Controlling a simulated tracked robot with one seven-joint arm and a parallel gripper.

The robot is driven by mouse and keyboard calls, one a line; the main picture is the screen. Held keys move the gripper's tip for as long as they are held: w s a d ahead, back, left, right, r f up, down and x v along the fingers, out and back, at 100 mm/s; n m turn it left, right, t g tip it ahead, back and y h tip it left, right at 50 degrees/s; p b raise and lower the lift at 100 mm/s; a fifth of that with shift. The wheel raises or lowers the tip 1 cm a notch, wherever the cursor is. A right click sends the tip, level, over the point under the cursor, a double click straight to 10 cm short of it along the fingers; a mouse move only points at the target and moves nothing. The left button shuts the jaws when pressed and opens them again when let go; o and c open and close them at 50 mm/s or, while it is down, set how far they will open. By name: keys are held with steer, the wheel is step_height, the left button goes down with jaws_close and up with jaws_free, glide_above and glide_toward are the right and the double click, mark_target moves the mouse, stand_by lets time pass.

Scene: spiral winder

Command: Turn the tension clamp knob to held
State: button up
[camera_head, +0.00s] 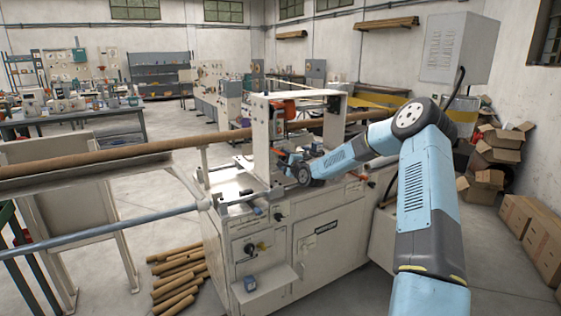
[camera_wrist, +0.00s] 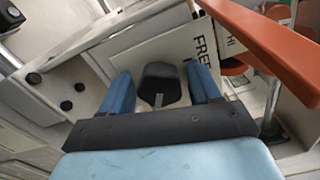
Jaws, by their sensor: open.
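The clamp knob (camera_wrist: 161,84) is a black, rounded knob with a pale pointer mark on its near edge, in the middle of the wrist view. Beside it, a white plate (camera_wrist: 184,50) carries the word "FREE", and a second, partly cut-off label starting with "H" lies farther right. My gripper (camera_wrist: 163,82) is open, with one blue finger on each side of the knob and visible gaps between. I cannot tell how deep the fingers reach around it. In the head view, my arm's end is over the winder (camera_head: 325,232), and the knob is not clear there.
An orange bar (camera_wrist: 268,48) runs close to the right finger in the wrist view. Dark round buttons (camera_wrist: 66,105) sit on a pale panel at left. In the head view, a long brown tube (camera_head: 90,163) lies on a rail at left, and cardboard boxes (camera_head: 530,235) stand at right.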

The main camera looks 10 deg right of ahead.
steer(key=shift+a, duration=0.1)
steer(key=v, duration=1.3)
steer(key=shift+s, duration=0.35)
